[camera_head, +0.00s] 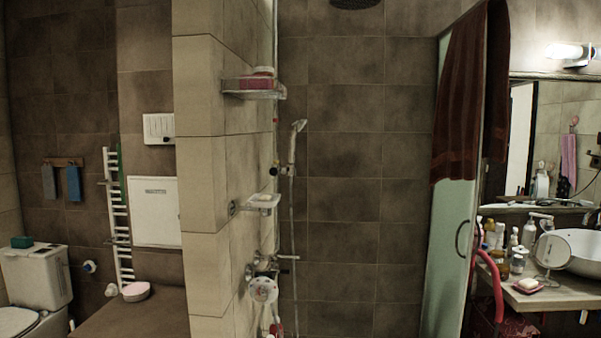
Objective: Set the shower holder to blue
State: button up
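The shower holder (284,170) is a small dark clamp on the vertical shower rail, in the middle of the view. A hand shower (295,143) sits in it, its head tilted up and its hose hanging below. I cannot make out any blue mark on the holder. My gripper does not show in this view.
Two shelves, an upper one (255,87) and a lower one (262,201), stick out from the tiled wall beside the rail. Mixer taps (264,268) are below. A glass door (446,250) with a dark red towel (461,95) stands to the right. A toilet (38,280) is at left.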

aim_at(290, 170)
jog(key=u, duration=0.3)
jog(key=i, duration=1.15)
jog(key=u, duration=0.05)
